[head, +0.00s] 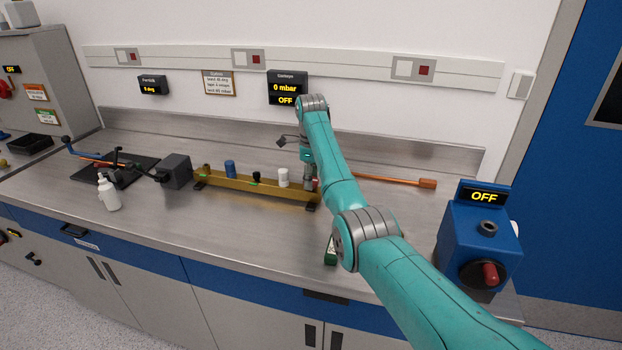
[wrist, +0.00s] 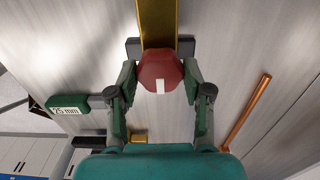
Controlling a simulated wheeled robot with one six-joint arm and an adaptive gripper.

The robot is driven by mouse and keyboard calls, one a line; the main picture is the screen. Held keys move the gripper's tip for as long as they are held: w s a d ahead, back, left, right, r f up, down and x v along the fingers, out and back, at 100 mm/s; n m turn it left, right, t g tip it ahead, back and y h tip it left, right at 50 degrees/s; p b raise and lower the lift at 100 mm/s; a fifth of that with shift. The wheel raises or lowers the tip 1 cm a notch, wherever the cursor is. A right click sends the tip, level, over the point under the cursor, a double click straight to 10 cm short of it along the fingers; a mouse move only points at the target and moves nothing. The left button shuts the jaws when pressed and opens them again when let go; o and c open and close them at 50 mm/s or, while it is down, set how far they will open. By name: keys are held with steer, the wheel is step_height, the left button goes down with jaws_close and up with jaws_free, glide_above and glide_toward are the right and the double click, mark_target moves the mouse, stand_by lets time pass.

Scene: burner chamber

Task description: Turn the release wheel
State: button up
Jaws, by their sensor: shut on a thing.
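A dark red, many-sided wheel (wrist: 160,70) with a white mark on its front sits at the end of a brass rail (wrist: 157,22) in the wrist view. I take it to be the release wheel. My gripper (wrist: 162,80) has a finger on each side of it and is shut on it. In the head view my gripper (head: 311,182) is at the right end of the brass rail (head: 235,187). There my arm hides most of the wheel.
A copper rod (head: 400,181) lies right of the rail. A green block marked 25 mm (wrist: 68,106) is left of my gripper in the wrist view. A blue unit reading OFF (head: 480,240) stands at the right. The display (head: 287,87) reads 0 mbar, OFF.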

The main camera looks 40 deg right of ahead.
stand_by(0.4)
steer(key=o, duration=1.2)
steer(key=shift+c, duration=0.2)
